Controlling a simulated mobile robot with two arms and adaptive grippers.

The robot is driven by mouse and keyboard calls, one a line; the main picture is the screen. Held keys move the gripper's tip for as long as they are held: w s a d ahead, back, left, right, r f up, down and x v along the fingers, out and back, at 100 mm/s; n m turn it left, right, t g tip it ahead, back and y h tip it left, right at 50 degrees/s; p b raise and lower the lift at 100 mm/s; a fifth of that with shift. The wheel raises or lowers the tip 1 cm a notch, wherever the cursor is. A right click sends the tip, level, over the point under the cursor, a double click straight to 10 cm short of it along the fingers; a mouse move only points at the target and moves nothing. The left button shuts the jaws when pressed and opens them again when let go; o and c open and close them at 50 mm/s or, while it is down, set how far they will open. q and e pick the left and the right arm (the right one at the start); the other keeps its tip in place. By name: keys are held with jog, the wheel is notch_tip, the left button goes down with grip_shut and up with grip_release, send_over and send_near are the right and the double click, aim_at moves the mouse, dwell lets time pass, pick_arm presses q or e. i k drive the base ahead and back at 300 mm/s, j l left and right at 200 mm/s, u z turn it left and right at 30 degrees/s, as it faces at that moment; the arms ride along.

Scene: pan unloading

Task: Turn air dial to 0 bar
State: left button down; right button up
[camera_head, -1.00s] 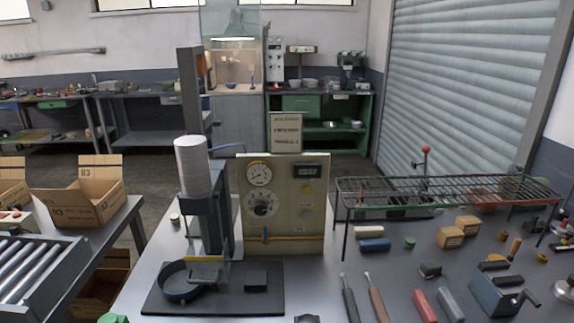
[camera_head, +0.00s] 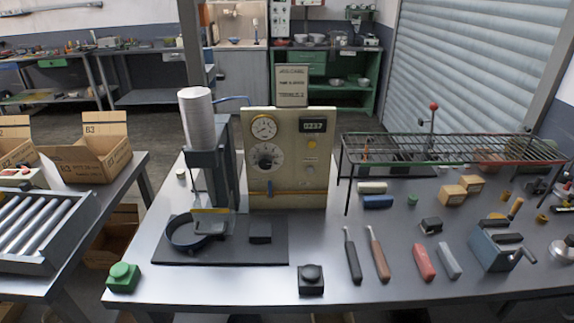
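A cream control panel (camera_head: 287,190) stands upright at the back of the metal worktable. The dial (camera_head: 268,157), a black knob on a round white scale, sits at its left middle; its setting is too small to read. A round pressure gauge (camera_head: 264,128) is above the dial, and its needle is too small to read. A dark digital display (camera_head: 313,126) at the upper right seems to read 0237. A small orange lamp or button (camera_head: 311,144) is below the display. Neither of my grippers is in the head view.
A green button box (camera_head: 123,277) and a black button box (camera_head: 311,280) sit at the front edge. A wire rack (camera_head: 450,150) and tools lie right.

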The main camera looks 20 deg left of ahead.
aim_at(264, 163)
jog(key=k+l, duration=0.1)
jog(key=l, duration=0.35)
jog(key=k+l, duration=0.1)
jog(key=l, duration=0.3)
jog(key=k+l+u, duration=0.1)
jog(key=l, duration=0.35)
